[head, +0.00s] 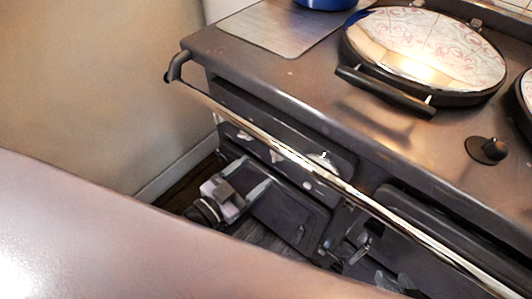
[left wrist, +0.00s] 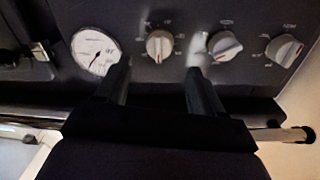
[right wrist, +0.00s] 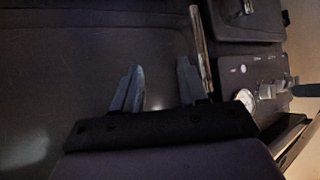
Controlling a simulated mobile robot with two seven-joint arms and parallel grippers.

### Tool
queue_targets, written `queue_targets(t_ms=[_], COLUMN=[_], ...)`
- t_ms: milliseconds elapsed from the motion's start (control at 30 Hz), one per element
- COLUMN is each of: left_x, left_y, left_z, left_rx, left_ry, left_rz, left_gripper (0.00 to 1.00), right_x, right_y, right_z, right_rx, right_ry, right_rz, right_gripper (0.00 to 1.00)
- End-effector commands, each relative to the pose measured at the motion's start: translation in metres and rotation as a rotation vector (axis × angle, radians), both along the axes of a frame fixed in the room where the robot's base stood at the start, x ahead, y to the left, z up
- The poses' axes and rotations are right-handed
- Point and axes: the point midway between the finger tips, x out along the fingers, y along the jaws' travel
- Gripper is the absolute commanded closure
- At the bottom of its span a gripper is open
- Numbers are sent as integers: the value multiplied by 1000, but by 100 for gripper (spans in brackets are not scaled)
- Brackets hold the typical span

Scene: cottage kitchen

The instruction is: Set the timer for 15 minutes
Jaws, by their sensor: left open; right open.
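In the head view my left gripper (head: 254,173) is below the rail. My right gripper (right wrist: 161,68) is open and empty.
A metal rail (head: 290,152) runs along the stove front, above and in front of the panel. Oven doors (head: 290,212) lie below. A round hob lid (head: 425,55) and a blue pot (head: 325,3) are on top. A wall (head: 90,80) stands at the left.

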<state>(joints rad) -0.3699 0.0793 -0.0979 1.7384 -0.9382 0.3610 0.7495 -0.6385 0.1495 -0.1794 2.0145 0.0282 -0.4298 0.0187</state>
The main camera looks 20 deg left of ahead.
Motion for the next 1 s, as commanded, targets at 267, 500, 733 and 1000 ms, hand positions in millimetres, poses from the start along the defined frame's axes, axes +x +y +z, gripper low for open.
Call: queue_targets(t_ms=[267, 500, 733, 1000], left_x=[31, 56, 64, 64], left_y=[-14, -25, -28, -28], left_z=[1, 0, 0, 0], left_rx=[-2, -1, -2, -2], left_ry=[-2, -1, 1, 1], left_rz=[-1, 1, 0, 0], left_gripper=[32, 32, 32, 58], right_x=[0, 0, 1, 1], right_y=[-1, -1, -1, -1], right_z=[-1, -2, -1, -1], right_rx=[-1, -1, 0, 0], right_ry=[0, 1, 1, 0], right_rz=[-1, -2, -3, -3], right_gripper=[57, 57, 57, 57])
